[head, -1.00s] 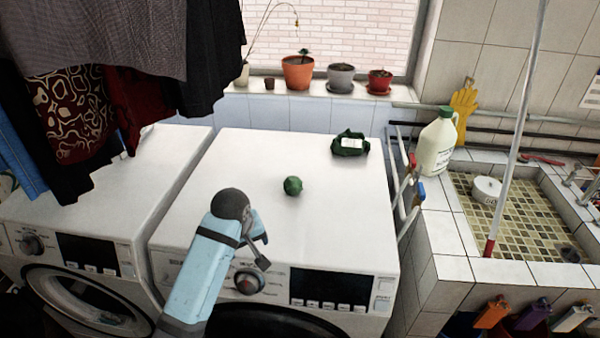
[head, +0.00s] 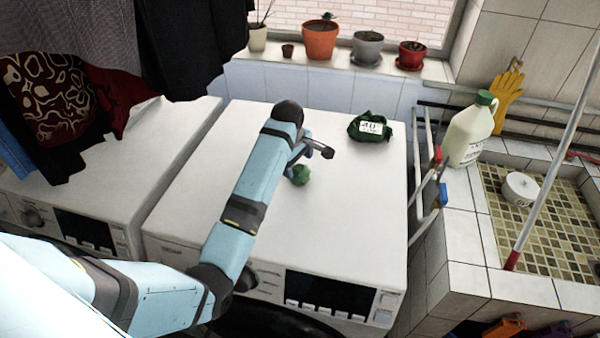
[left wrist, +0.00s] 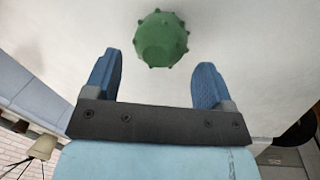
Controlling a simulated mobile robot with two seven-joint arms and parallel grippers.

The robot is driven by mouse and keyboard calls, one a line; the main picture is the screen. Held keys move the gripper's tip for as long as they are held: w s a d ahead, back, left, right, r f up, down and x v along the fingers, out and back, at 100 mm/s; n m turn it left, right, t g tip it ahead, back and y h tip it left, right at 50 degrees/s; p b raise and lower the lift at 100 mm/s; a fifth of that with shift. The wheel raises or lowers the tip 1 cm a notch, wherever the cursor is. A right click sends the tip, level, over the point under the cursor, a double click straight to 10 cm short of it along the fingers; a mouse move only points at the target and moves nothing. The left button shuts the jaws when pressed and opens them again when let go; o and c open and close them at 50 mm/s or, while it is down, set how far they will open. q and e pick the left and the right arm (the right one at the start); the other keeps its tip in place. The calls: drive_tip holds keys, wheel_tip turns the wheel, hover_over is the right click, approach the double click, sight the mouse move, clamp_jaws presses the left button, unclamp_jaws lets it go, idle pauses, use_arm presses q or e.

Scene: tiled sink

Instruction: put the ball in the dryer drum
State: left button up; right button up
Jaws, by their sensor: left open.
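A green knobbly ball (head: 300,174) rests on the white top of the right-hand machine (head: 210,165). In the left wrist view the ball (left wrist: 161,39) is just beyond the fingertips, centred between them, not gripped. My left gripper (head: 309,157) is open and empty, above and beside the ball in the head view. Its two blue fingers (left wrist: 160,68) stand wide apart in the left wrist view. Only the dark upper edge of the right-hand machine's round door (head: 265,318) shows at the bottom; its drum is hidden. My right gripper is not in view.
A dark green pack with a white label (head: 370,128) lies on the machine's back right. Clothes (head: 75,110) hang at upper left above another machine (head: 110,180). Potted plants line the sill. A tiled sink (head: 480,240), jug (head: 472,130) and rack (head: 425,170) stand right.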

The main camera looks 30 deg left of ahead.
sight(297, 168)
use_arm(q)
drive_tip(key=shift+f+p, duration=0.35)
drive_tip(key=shift+f, duration=0.45)
drive_tip(key=f, duration=0.2)
drive_tip(key=w+f, duration=0.1)
drive_tip(key=f, duration=0.1)
drive_tip(key=shift+f+p, duration=0.15)
drive_tip(key=shift+p, duration=0.25)
drive_tip(key=shift+d, duration=0.1)
drive_tip(key=c, duration=0.7)
